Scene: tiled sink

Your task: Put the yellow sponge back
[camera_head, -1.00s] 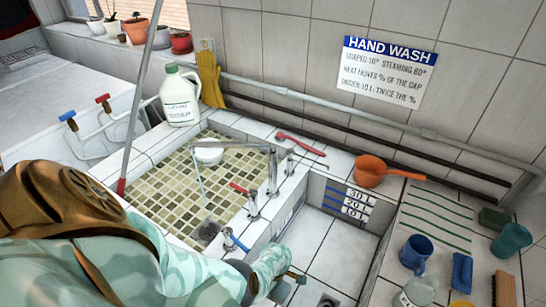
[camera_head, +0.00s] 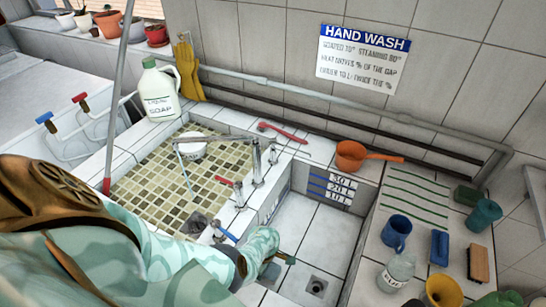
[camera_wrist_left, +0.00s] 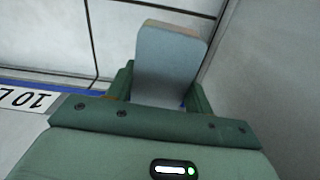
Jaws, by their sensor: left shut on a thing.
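My left gripper (camera_head: 281,258) is low over the right-hand basin (camera_head: 318,240), near its left wall. In the left wrist view the jaws (camera_wrist_left: 160,100) are shut on a block (camera_wrist_left: 168,62) with a flat grey-blue face and a tan edge. It looks like a sponge, but its yellow colour is not clear. In the head view the sleeve and hand mostly hide it. No other plainly yellow sponge shows. My right gripper is not in view.
An orange dipper (camera_head: 351,156) lies at the back. Taps (camera_head: 256,165) stand between the basins.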

